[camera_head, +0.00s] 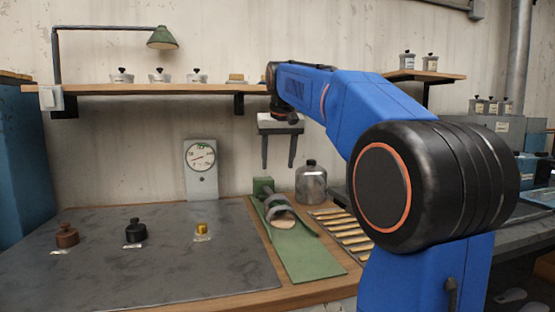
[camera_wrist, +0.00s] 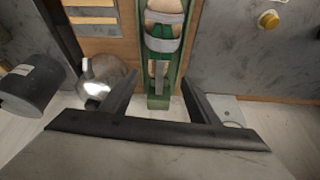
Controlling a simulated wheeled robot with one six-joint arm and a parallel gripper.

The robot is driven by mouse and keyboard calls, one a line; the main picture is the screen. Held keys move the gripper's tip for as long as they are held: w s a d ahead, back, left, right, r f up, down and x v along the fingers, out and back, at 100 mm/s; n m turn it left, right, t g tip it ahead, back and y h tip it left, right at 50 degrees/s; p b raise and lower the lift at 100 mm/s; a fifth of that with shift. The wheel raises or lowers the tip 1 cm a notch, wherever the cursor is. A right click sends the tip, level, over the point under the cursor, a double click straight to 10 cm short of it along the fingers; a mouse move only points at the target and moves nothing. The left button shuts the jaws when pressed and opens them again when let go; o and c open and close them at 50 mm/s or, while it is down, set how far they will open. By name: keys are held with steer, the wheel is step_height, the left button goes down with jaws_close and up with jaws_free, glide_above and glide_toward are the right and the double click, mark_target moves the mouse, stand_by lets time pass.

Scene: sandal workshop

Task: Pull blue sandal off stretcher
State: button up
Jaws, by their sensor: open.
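The sandal (camera_head: 278,208) sits on a green stretcher (camera_head: 263,186) at the back of the workbench. Its straps look grey rather than clearly blue, and its tan sole end faces the front. The wrist view shows two grey straps of the sandal (camera_wrist: 163,45) across a pale sole, in the green stretcher frame (camera_wrist: 158,102). My gripper (camera_head: 278,164) is open and empty, fingers pointing down, above and apart from the stretcher.
A dial gauge (camera_head: 201,168) stands behind left. A shelf (camera_head: 160,89) runs above. The dark board (camera_head: 130,275) has free room.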

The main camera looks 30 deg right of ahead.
steer(key=x, duration=1.7)
steer(key=shift+s, duration=0.1)
steer(key=c, duration=0.9)
